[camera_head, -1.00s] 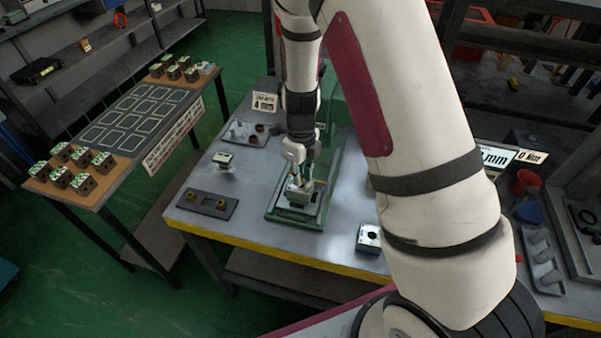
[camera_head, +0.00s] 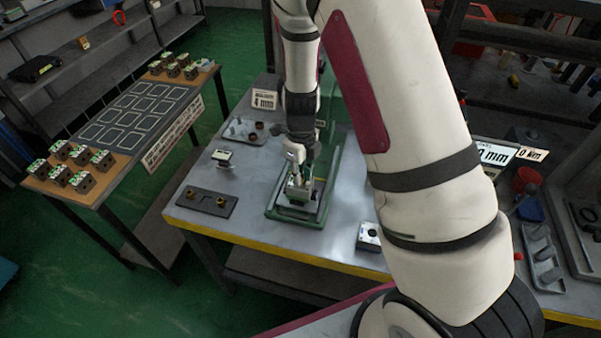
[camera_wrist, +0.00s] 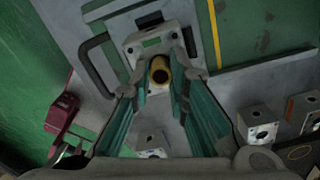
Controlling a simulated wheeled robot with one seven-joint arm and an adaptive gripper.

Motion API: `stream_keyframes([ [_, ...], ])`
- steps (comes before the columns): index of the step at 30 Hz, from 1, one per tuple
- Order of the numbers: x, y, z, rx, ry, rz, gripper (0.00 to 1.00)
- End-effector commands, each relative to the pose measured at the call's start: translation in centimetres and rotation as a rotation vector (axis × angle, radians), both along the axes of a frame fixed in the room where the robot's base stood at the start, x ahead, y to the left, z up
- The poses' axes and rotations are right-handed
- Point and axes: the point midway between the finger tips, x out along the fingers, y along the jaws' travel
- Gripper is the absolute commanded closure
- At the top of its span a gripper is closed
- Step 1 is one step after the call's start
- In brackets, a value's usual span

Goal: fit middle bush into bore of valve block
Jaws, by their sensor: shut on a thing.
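My gripper (camera_wrist: 160,85) is shut on a brass bush (camera_wrist: 160,73), a short hollow cylinder between the teal fingertips in the wrist view. The pale valve block (camera_wrist: 151,41) lies right behind the bush there. In the head view my gripper (camera_head: 303,176) is just above the valve block (camera_head: 297,192), which sits on the green fixture (camera_head: 310,212). The fingers hide much of the block's top and its bore. I cannot tell whether the bush touches the block or has entered the bore.
A dark tray (camera_head: 187,196) with two brass pieces lies at the table's front left. A grey tray (camera_head: 236,130) with dark round pieces lies behind. Loose blocks stand left (camera_head: 223,158) and right (camera_head: 367,237) of the fixture. A side table (camera_head: 122,130) carries several finished-looking blocks.

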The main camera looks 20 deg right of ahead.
Motion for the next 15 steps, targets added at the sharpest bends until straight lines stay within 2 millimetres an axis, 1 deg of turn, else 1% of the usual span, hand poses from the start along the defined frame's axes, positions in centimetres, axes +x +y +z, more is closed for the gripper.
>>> stream_keyframes([
  [2,0.0,0.0,0.01,0.0,0.0,0.0,1.0],
  [3,0.0,0.0,0.01,0.0,0.0,0.0,0.78],
  [5,0.0,0.0,0.01,0.0,0.0,0.0,0.64],
  [6,0.0,0.0,0.01,0.0,0.0,0.0,0.61],
  [15,0.02,0.01,0.14,0.0,0.0,0.0,0.61],
])
